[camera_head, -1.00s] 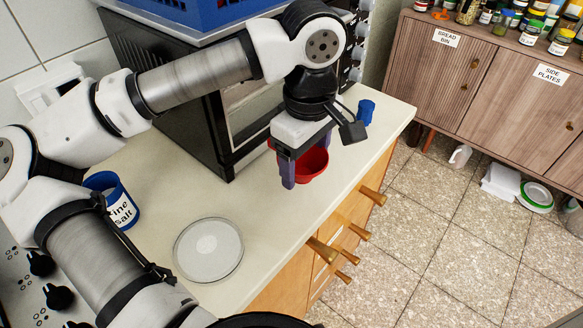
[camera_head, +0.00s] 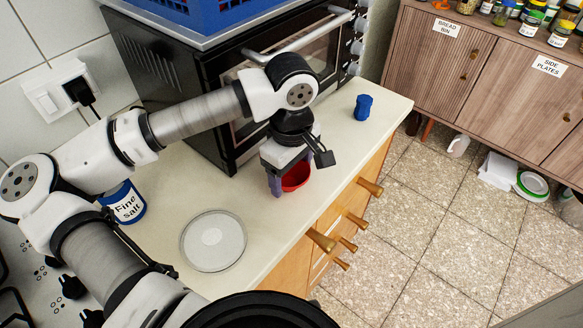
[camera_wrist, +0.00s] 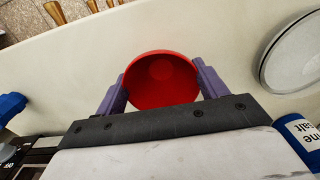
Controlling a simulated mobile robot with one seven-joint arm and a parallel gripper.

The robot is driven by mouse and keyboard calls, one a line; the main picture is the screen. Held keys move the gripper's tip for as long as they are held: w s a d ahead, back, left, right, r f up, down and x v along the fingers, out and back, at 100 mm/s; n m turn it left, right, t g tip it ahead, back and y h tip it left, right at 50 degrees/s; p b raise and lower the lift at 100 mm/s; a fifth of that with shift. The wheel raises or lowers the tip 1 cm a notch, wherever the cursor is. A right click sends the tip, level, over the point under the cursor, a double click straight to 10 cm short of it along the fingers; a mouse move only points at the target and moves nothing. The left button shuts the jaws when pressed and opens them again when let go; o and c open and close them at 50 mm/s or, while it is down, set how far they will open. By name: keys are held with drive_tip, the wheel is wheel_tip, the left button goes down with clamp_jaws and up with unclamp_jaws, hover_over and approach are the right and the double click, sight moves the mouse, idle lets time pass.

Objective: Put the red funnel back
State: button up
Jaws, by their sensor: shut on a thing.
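The red funnel (camera_head: 296,177) is between the fingers of my gripper (camera_head: 289,188), low over the cream countertop near its front edge. In the wrist view the funnel (camera_wrist: 160,80) shows its round red mouth, with one purple finger of my gripper (camera_wrist: 160,92) on each side. My gripper is shut on it. The arm and gripper body hide part of the funnel in the head view. I cannot tell whether its underside touches the counter.
A clear round lid or dish (camera_head: 213,241) lies on the counter to the left. A blue salt tin (camera_head: 124,203) stands behind it. A small blue object (camera_head: 363,107) stands at the right end. A black oven (camera_head: 190,95) backs the counter; wooden knobs (camera_head: 321,240) jut from its front.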

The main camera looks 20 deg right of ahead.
drive_tip(key=shift+f+b, duration=0.2)
drive_tip(key=shift+b, duration=0.1)
drive_tip(key=o, duration=1)
drive_tip(key=shift+c, duration=0.2)
drive_tip(key=shift+r, duration=0.1)
wheel_tip(320, 180, up, 8)
drive_tip(key=p, duration=0.3)
drive_tip(key=shift+p, duration=0.35)
